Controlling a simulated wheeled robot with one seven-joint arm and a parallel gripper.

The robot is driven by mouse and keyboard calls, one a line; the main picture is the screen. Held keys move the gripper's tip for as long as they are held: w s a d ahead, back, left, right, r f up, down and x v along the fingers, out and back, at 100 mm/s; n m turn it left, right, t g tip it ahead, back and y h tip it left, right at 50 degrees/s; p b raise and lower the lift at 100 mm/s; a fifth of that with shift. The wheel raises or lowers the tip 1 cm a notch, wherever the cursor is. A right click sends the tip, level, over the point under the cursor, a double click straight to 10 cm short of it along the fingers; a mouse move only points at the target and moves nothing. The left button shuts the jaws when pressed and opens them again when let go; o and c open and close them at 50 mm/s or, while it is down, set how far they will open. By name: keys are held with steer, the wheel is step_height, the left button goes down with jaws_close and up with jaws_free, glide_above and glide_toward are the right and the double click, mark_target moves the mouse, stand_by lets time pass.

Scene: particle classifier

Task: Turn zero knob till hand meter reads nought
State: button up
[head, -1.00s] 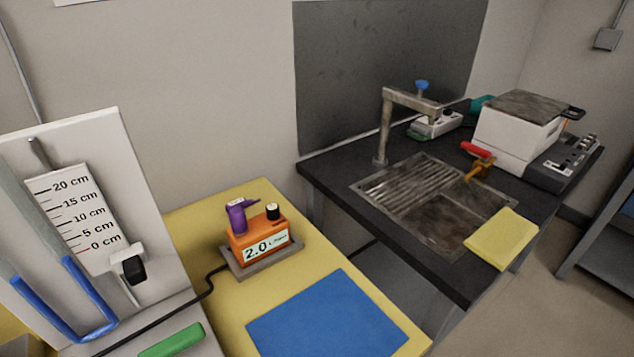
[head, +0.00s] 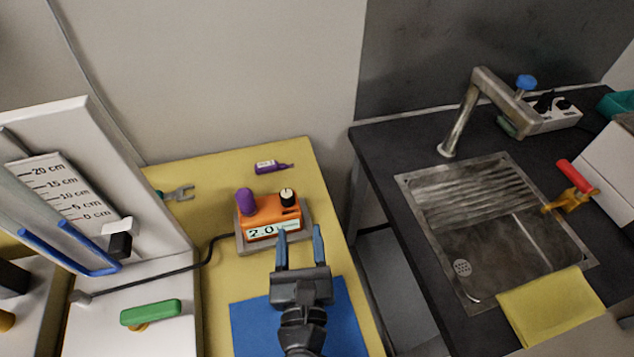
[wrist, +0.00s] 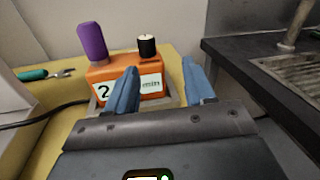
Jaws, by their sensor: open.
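The hand meter, an orange box (head: 268,211), sits on a grey base (head: 243,246) on the yellow bench. A purple upright piece (head: 245,201) stands on the meter's left. My gripper (head: 300,232) is open and empty, in front of the meter's right side. It is apart from the knob, with the fingers pointing toward the meter.
A black cable runs from the meter to the left. A scale board (head: 70,150) stands left, a blue mat (head: 245,320) lies in front, and a sink (head: 490,225) is at the right.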

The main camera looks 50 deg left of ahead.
mark_target(287, 202)
steer(key=a, duration=0.2)
steer(key=a+m, duration=0.1)
steer(key=shift+a+r, duration=0.1)
steer(key=shift+r, duration=0.2)
steer(key=shift+b+x, duration=0.4)
steer(key=shift+x, duration=3.15)
steer(key=shift+c, duration=0.2)
steer(key=c, duration=0.9)
